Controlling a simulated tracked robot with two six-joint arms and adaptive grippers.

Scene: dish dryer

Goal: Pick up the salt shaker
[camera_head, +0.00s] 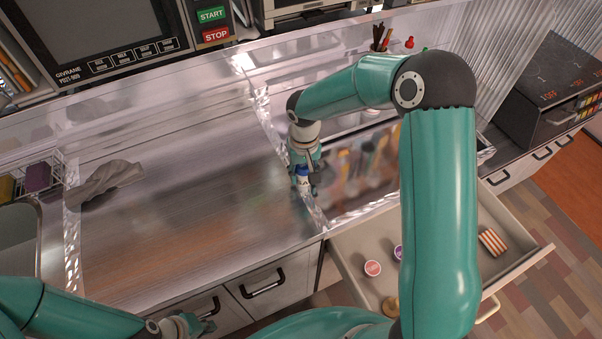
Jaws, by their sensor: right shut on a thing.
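The salt shaker (302,171) appears to be the small blue-and-white item at the front right edge of the metal counter. My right gripper (304,180) reaches down from above and is shut on it; the fingers hide much of it. I cannot tell whether its bottom touches the counter. My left gripper (205,325) is low at the bottom of the view, in front of the cabinet doors and away from the shaker. Its fingers are too small and partly hidden to tell whether they are open.
The metal counter (170,220) is mostly clear, with a grey cloth (105,180) at its left. A wire rack with sponges (38,177) stands by the sink. An open drawer (515,255) with several small items juts out at lower right.

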